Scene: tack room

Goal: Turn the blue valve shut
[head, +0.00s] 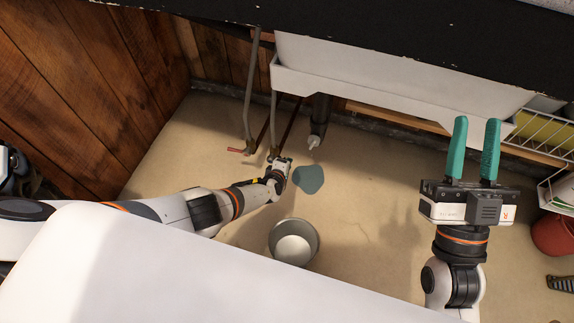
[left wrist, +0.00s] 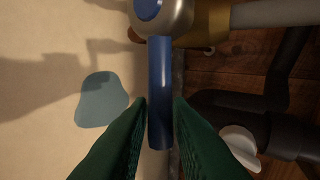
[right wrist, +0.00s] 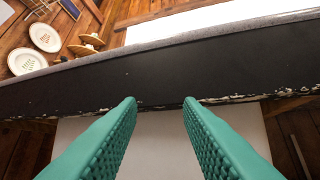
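The blue valve's lever handle (left wrist: 160,95) shows in the left wrist view, attached to a round metal valve body (left wrist: 172,18) at the top. In that view the handle stands roughly at a right angle to the grey pipe (left wrist: 280,12). My left gripper (left wrist: 160,102) has its green fingers close along both sides of the handle, near its free end, and appears shut on it. In the head view my left gripper (head: 281,164) is at the lower pipe end and hides the blue handle. My right gripper (head: 476,150) is open and empty, fingers pointing up.
A red-handled valve (head: 237,150) sits just left on the neighbouring pipe. A white trough (head: 400,75) hangs above, with a dark drain pipe (head: 319,118) beneath. A blue-grey puddle (head: 308,178) and a metal bucket (head: 293,242) are on the floor. A dark beam (right wrist: 160,82) crosses before my right gripper.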

